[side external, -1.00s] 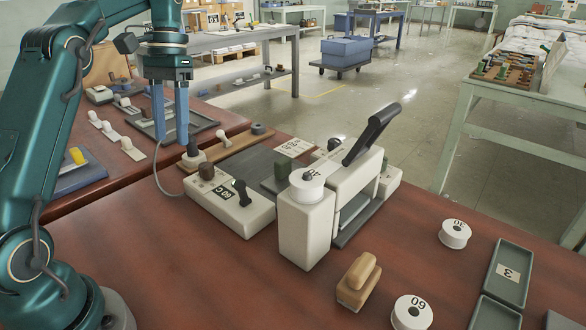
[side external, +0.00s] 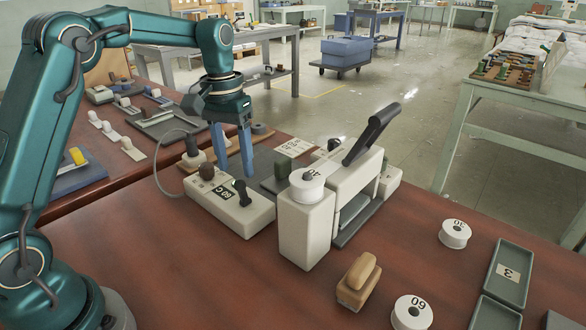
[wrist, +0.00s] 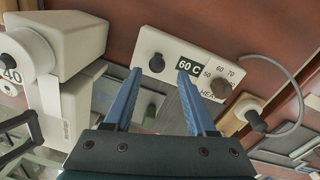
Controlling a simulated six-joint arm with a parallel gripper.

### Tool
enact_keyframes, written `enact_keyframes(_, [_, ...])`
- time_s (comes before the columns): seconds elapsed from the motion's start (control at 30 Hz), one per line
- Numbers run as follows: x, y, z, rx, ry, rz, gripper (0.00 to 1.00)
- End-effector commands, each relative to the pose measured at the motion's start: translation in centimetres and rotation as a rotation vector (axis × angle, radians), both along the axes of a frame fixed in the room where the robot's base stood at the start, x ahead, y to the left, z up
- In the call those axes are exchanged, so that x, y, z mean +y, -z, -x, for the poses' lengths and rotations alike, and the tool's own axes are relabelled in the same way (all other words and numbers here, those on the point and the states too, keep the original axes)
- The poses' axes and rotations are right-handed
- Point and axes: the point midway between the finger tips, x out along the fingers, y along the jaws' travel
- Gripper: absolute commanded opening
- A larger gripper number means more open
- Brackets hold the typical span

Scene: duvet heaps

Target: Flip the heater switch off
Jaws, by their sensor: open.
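The heater box (side external: 233,212) is a low cream box on the red-brown table, left of the press-like machine. It carries a black switch lever (side external: 241,193), a "60 C" label and a brown knob (side external: 206,171). In the wrist view the heater box (wrist: 205,52) lies ahead of my fingers, with the switch (wrist: 156,63) between the lines of the two fingertips and the dial knob (wrist: 221,87) to the right. My gripper (side external: 235,173) is open and empty, pointing down by the box's far side; it also shows in the wrist view (wrist: 158,74). I cannot tell whether a fingertip touches the box.
A cream machine (side external: 307,225) with a raised black handle (side external: 371,134) stands close right of the heater box. A corded plug-like piece (side external: 192,155) stands behind left. A wooden block (side external: 358,281), white spools (side external: 455,233) and grey trays (side external: 507,272) lie right.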

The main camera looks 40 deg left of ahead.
Motion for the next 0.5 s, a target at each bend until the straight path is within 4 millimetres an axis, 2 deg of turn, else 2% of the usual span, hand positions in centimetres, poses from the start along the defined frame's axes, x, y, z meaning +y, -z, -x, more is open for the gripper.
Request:
enact_keyframes(0.1, [-0.6,0.6,-0.1,-0.001,0.018,0.0,0.56])
enact_keyframes(0.33, [-0.7,3.5,-0.1,0.001,0.018,0.0,0.56])
enact_keyframes(0.5, [-0.7,4.8,-0.1,-0.001,0.018,0.0,0.56])
